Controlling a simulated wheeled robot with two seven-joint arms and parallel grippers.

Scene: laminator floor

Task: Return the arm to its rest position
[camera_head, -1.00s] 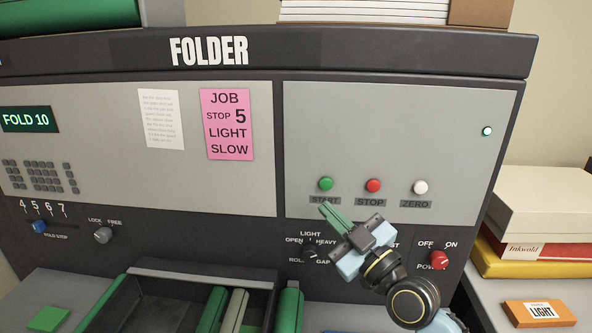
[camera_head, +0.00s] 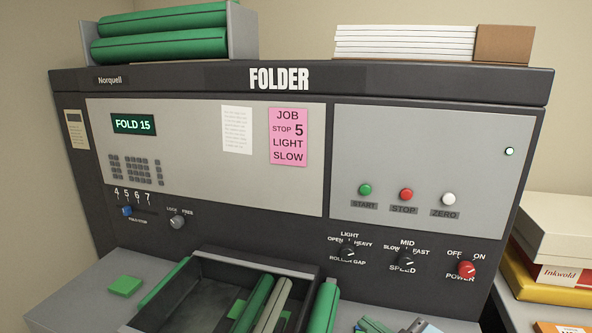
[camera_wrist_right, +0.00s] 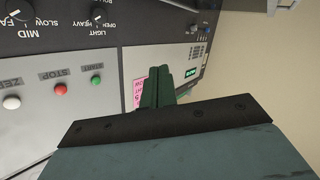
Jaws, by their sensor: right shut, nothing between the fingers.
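My right gripper (camera_head: 372,323) shows only in part at the bottom edge of the head view, below the panel and clear of the buttons. Its green fingers (camera_wrist_right: 176,84) are together and empty in the right wrist view. The folder's grey control panel (camera_head: 430,150) carries a green START button (camera_head: 365,190), a red STOP button (camera_head: 406,194) and a white ZERO button (camera_head: 448,199). The display (camera_head: 133,124) reads FOLD 15. My left gripper is in neither view.
A dark tray (camera_head: 205,290) with green and pale rollers (camera_head: 262,305) stands before the machine, near my right gripper. Knobs for roller gap (camera_head: 347,252), speed (camera_head: 406,261) and power (camera_head: 467,269) line the lower front. Boxes (camera_head: 565,230) stand at right.

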